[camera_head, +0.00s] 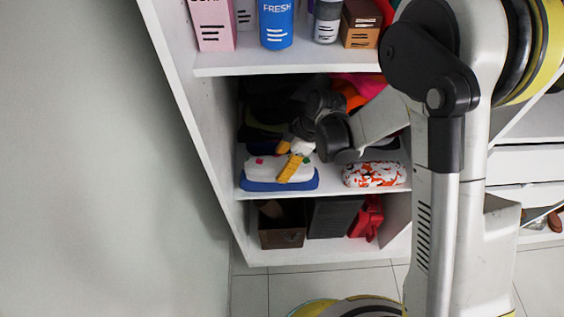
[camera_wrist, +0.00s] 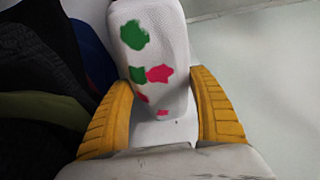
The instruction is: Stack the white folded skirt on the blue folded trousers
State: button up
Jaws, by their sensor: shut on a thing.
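The white folded skirt (camera_head: 262,168), with pink and green patches, lies on the middle shelf at the left. It sits above the blue folded trousers (camera_head: 303,184), whose front edge shows below it in the head view. My gripper (camera_head: 287,162) reaches in from the right and is shut on the skirt. In the wrist view the skirt (camera_wrist: 166,38) runs between the two yellow fingers of my gripper (camera_wrist: 160,88). Whether the skirt rests fully on the trousers or is held slightly above them, I cannot tell. My fingers hide part of the skirt.
A white and orange patterned folded cloth (camera_head: 374,175) lies to the right on the same shelf. Dark clothes (camera_wrist: 40,75) are close beside the skirt. Bottles and boxes (camera_head: 277,25) stand on the shelf above. A brown box (camera_head: 282,238) and red item (camera_head: 368,217) are below.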

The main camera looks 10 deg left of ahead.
aim_at(282, 163)
jog(key=shift+f+b, duration=0.35)
jog(key=o, duration=1)
jog(key=shift+c, duration=0.2)
jog(key=shift+r, duration=0.15)
jog(key=shift+c, duration=0.4)
notch_tip(282, 163, up, 9)
jog(key=p, duration=0.5)
jog(key=shift+p, duration=0.4)
